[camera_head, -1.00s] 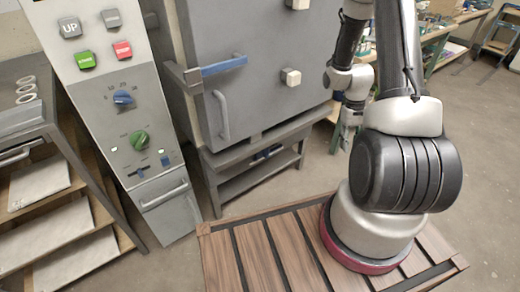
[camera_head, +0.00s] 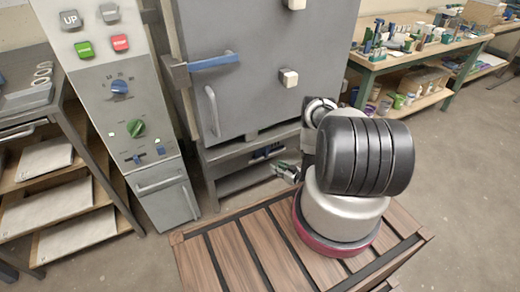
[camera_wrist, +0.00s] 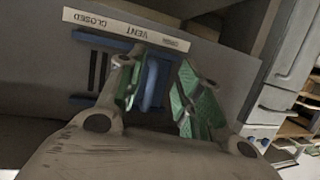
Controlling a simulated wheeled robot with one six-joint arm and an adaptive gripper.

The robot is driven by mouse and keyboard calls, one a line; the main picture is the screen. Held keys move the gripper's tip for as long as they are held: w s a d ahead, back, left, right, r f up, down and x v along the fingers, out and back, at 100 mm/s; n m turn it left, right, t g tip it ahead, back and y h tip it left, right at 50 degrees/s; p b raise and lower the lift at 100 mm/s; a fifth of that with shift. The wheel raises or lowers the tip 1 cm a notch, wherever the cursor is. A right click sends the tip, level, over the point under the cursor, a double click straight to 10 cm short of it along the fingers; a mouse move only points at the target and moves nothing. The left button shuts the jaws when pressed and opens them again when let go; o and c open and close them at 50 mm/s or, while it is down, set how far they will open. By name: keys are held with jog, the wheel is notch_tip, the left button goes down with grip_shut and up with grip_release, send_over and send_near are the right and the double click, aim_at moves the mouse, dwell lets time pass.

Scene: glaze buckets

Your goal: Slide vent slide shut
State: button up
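The vent slide's blue tab (camera_wrist: 153,82) stands between the two green-padded fingers of my gripper (camera_wrist: 157,98) in the wrist view. The fingers are open, one on each side of the tab, with a visible gap on the right; contact on the left is unclear. A label strip (camera_wrist: 125,30), upside down here, reads CLOSED at the left and OPEN at the right. The tab is nearer the OPEN end. Dark slots show left of the tab. In the head view my gripper (camera_head: 287,172) is low, in front of the vent (camera_head: 267,152) under the kiln.
The grey kiln (camera_head: 265,70) stands above the vent, its door shut. A control panel (camera_head: 110,80) is left of it. Shelving (camera_head: 45,200) stands at far left and a green workbench (camera_head: 400,62) at right. Floor (camera_head: 460,170) is clear at right.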

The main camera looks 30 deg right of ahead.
aim_at(267, 148)
notch_tip(267, 148, up, 6)
jog(key=w+t, duration=0.2)
jog(key=t, duration=0.1)
jog(key=x, duration=0.7)
jog(key=shift+w+a+r, duration=0.15)
jog(key=shift+a+r, duration=0.1)
jog(key=shift+y, duration=0.4)
grip_shut()
